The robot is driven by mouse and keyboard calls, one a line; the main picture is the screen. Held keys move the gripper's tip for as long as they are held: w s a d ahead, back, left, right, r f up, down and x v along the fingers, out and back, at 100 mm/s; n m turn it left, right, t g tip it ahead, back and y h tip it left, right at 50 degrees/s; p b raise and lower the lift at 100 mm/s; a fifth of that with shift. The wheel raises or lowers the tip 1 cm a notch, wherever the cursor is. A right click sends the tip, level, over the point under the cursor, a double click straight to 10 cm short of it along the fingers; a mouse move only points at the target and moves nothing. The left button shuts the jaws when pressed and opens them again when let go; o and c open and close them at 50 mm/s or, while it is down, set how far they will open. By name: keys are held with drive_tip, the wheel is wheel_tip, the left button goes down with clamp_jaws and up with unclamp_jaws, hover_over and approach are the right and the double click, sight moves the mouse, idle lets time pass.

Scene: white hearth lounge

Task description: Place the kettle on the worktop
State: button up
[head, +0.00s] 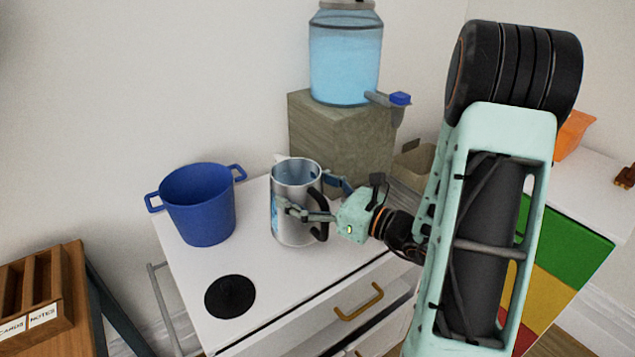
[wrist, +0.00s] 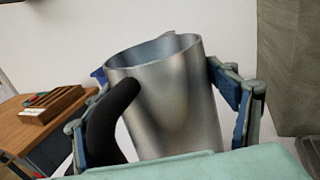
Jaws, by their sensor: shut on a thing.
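The kettle (head: 289,228) is a silver metal jug with an open top, a black handle and a blue patch on its side. My gripper (head: 311,197) is shut on it, with one finger on each side. In the wrist view the kettle (wrist: 175,105) stands between the fingers, roughly upright, with its black handle beside the left finger. The white worktop (head: 262,268) lies under it. I cannot tell whether the kettle's bottom touches the worktop or is slightly above it.
A blue two-handled pot (head: 200,207) stands left of the kettle. A flat black disc (head: 230,296) lies at the front left. A water dispenser (head: 344,60) sits on a grey-brown block (head: 345,140) behind the kettle. A brass-handled drawer (head: 358,311) is below the front edge.

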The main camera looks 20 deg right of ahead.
drive_tip(key=shift+w+a+f, duration=0.3)
drive_tip(key=shift+f, duration=0.05)
drive_tip(key=shift+w+a+f+b, duration=0.1)
drive_tip(key=shift+f+b, duration=0.15)
drive_tip(key=shift+f, duration=0.65)
drive_tip(key=shift+w+a+f+b, duration=0.1)
drive_tip(key=shift+f+b, duration=0.15)
drive_tip(key=shift+f, duration=0.65)
drive_tip(key=o, duration=1.7)
drive_tip(key=shift+f, duration=0.3)
drive_tip(key=shift+c, duration=0.2)
drive_tip(key=o, duration=0.4)
drive_tip(key=shift+s+r, duration=0.1)
drive_tip(key=shift+o, duration=0.2)
